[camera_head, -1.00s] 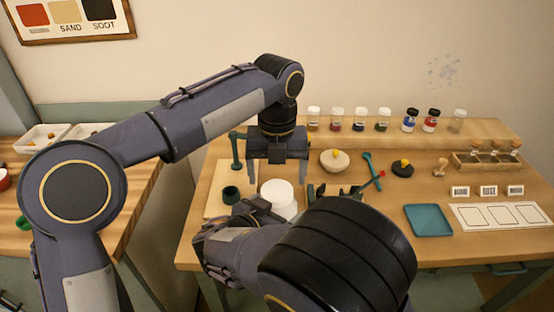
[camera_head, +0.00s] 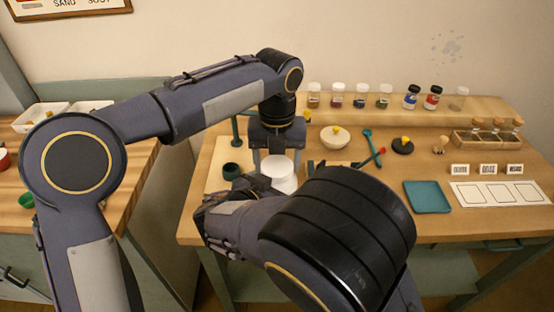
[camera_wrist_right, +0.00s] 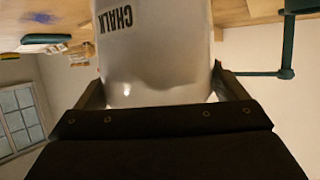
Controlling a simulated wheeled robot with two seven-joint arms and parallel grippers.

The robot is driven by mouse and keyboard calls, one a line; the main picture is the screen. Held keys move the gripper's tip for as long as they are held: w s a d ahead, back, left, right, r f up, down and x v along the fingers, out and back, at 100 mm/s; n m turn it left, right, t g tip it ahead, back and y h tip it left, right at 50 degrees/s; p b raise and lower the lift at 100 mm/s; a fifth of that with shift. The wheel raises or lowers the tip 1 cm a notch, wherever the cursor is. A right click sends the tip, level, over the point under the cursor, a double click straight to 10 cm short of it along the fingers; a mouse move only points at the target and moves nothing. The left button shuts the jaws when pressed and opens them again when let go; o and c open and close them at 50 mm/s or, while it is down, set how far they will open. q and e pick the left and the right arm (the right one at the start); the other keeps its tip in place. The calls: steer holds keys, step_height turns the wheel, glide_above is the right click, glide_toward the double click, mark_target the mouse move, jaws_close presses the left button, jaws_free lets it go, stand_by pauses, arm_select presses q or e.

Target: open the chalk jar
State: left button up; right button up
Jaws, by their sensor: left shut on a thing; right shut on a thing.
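The white chalk jar (camera_head: 279,184) stands upright on the left half of the table. In the right wrist view its white body (camera_wrist_right: 155,65) shows the word CHALK, upside down. My left gripper (camera_head: 277,160) points straight down over the jar and is shut on its white lid. My right gripper (camera_wrist_right: 163,88) is shut around the jar's body from the side. I cannot see a gap between lid and jar.
A green cup (camera_head: 231,171) and a green stand (camera_head: 235,130) are close left of the jar. A bowl (camera_head: 334,139), a dark dish (camera_head: 402,147), and a teal tray (camera_head: 428,197) lie to the right. Several vials stand on the back shelf (camera_head: 440,105).

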arm_select(q)
steer(key=n, duration=0.3)
steer(key=o, duration=1.1)
steer(key=shift+r, duration=0.1)
step_height(320, 180, up, 4)
steer(key=shift+r, duration=0.15)
steer(key=shift+c, duration=0.5)
steer(key=shift+d+r+m, duration=0.15)
steer(key=shift+r+m, duration=0.35)
steer(key=shift+r, duration=0.2)
steer(key=shift+a+r+m, duration=0.2)
steer(key=shift+r+m, duration=0.7)
steer(key=shift+f, duration=3.85)
